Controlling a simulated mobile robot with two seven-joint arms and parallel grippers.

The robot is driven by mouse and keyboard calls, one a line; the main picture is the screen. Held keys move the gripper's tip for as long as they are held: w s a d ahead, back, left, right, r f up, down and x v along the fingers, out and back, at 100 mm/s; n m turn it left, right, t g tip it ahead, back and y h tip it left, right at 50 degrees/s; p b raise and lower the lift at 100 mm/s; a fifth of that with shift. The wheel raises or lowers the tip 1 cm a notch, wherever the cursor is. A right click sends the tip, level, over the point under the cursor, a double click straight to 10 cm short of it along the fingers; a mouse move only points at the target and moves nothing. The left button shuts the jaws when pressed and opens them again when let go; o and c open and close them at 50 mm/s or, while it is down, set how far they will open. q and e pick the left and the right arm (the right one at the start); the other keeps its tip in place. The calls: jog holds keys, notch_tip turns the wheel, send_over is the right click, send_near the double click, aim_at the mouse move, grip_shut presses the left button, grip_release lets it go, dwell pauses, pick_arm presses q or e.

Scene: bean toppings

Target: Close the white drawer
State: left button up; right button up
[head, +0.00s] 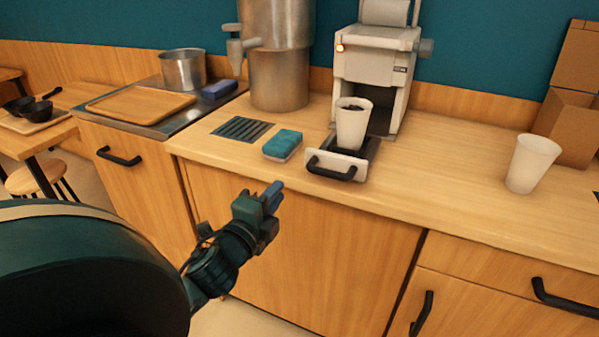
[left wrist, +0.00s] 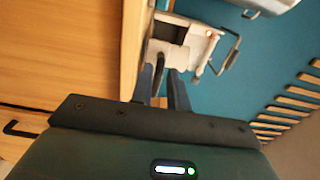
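The white drawer (head: 336,165) is pulled out at the base of a white machine (head: 375,65) on the counter. Its black handle (head: 331,171) faces the front edge. A white cup (head: 352,124) with dark contents stands upright on the drawer's dark tray. My left gripper (head: 273,197) is in front of the counter, left of and lower than the handle, apart from it. In the left wrist view, its fingers (left wrist: 162,90) are spread with a gap between them and nothing held; the white machine (left wrist: 195,42) shows beyond them. My right gripper is not in view.
A blue-green sponge (head: 283,144) lies left of the drawer, near a dark grate (head: 243,129). A metal dispenser (head: 279,75) stands behind. Another white cup (head: 532,163) and a cardboard box (head: 569,125) are at right. The counter between drawer and that cup is clear.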

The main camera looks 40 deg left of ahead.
aim_at(307, 157)
pick_arm(q)
jog(key=x, duration=1)
jog(key=shift+w, duration=0.35)
grip_shut()
jog(key=shift+w+a, duration=0.1)
jog(key=shift+w, duration=0.3)
jog(key=shift+w, duration=0.3)
jog(key=x, duration=0.3)
jog(key=shift+w+a, duration=0.15)
jog(key=shift+w, duration=0.45)
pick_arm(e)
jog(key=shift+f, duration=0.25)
pick_arm(q)
jog(key=shift+s, duration=0.15)
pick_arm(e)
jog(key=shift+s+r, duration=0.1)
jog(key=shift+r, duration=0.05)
